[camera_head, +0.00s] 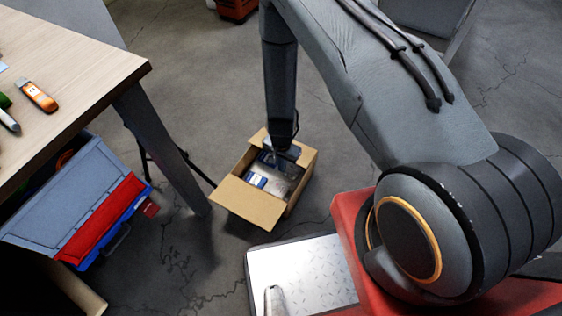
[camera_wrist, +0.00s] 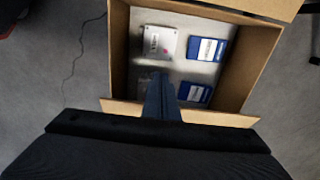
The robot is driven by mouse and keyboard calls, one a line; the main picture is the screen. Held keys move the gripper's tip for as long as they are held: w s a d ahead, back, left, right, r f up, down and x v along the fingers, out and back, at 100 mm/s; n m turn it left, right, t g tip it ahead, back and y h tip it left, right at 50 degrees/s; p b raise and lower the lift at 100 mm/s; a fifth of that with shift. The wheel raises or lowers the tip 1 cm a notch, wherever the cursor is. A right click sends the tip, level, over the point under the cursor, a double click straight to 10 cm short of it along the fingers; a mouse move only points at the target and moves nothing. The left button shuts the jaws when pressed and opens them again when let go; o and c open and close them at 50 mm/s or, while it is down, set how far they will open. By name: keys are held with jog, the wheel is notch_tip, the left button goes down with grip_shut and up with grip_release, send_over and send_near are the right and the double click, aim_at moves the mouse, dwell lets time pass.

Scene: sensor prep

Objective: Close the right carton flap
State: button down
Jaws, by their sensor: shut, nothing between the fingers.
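The open brown carton (camera_head: 302,188) stands on the floor. In the head view one wide flap (camera_head: 246,204) is folded outward at its lower left, and a smaller flap (camera_head: 257,138) stands out at its upper left. In the wrist view one flap (camera_wrist: 215,117) lies along the lower edge and another (camera_wrist: 268,7) is at the top right. I cannot tell for sure which is the right flap. My gripper (camera_head: 281,151) is shut and empty over the carton's far side. In the wrist view its fingers (camera_wrist: 158,86) cross above the lower flap and the opening; contact is unclear.
Blue-labelled boxes (camera_wrist: 207,50) and a pale case (camera_wrist: 155,42) lie inside the carton. A wooden table (camera_head: 75,60) with a dark leg and a blue toolbox (camera_head: 70,205) stand to the left. A metal plate (camera_head: 300,272) is in front.

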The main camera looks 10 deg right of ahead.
jog(key=shift+f, duration=0.25)
jog(key=shift+a, duration=0.1)
dwell(0.4)
jog(key=shift+w, duration=0.1)
dwell(0.9)
jog(key=shift+g+y, duration=0.4)
jog(key=shift+y, duration=0.4)
jog(key=w+r, duration=0.1)
jog(key=r, duration=0.2)
jog(key=w+r+b, duration=0.1)
jog(key=w+r, duration=0.1)
jog(key=r, duration=0.2)
jog(key=w+d+r+b, duration=0.1)
jog(key=w+r, duration=0.1)
jog(key=r, duration=0.1)
jog(key=shift+r, duration=0.35)
jog(key=w+d+r+g+b, duration=0.2)
jog(key=d+r, duration=0.3)
jog(key=r, duration=0.2)
jog(key=shift+y, duration=0.4)
jog(key=b+x, duration=0.3)
jog(key=x, duration=1.1)
jog(key=shift+s+a, duration=0.1)
